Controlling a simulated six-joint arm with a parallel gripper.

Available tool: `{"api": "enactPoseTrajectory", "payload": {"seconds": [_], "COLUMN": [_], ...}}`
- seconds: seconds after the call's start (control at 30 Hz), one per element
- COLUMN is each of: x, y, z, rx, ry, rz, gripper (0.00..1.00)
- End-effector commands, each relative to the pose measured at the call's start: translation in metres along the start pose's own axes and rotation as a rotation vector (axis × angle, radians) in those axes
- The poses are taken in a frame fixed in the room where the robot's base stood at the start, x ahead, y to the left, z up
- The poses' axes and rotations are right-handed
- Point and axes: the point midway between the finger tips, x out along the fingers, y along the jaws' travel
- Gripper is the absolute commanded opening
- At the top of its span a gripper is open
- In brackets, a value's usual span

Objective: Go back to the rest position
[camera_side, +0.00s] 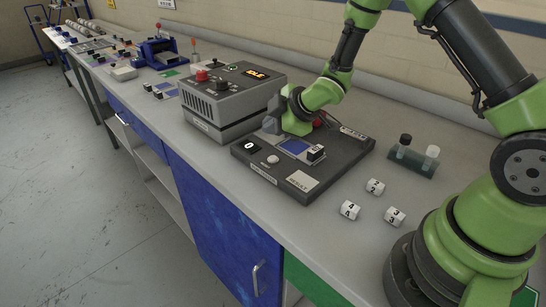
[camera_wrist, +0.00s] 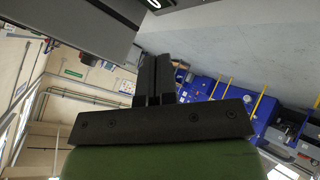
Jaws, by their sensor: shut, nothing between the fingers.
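My gripper (camera_wrist: 160,62) has its two dark fingers close together in the wrist view, with nothing between them. In the side view, my green wrist is low over the back left part of a dark panel board (camera_side: 325,180), close to the right side of a grey control box (camera_side: 228,125). The fingers are mostly hidden there, so I cannot tell whether they touch anything. The board has a blue screen (camera_side: 294,146), a round white knob (camera_side: 272,159) and a numbered cube (camera_side: 316,153) standing on it.
Three white numbered cubes (camera_side: 375,186) (camera_side: 349,211) (camera_side: 394,216) lie in front of my base. A small rack (camera_side: 412,162) with two capped bottles stands behind them. A blue clamp device (camera_side: 158,52) and other items fill the bench's far left. The bench's front edge is clear.

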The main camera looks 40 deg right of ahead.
Motion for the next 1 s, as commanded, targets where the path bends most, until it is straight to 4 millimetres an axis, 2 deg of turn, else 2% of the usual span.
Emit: {"api": "enactPoseTrajectory", "payload": {"seconds": [0.33,0.47,0.57,0.73,0.87,1.0], "x": [0.000,-0.012,-0.037,-0.106,-0.161,-0.216], "y": [0.000,0.009,0.024,0.040,0.035,0.014], "z": [0.000,-0.006,-0.015,-0.034,-0.043,-0.049], "rx": [0.001,0.035,0.120,0.368,0.582,0.819], "ry": [0.000,-0.018,-0.055,-0.129,-0.160,-0.170], "rz": [0.001,0.020,0.055,0.119,0.143,0.135], "gripper": [0.00,0.00,0.00,0.00,0.00,0.00]}}
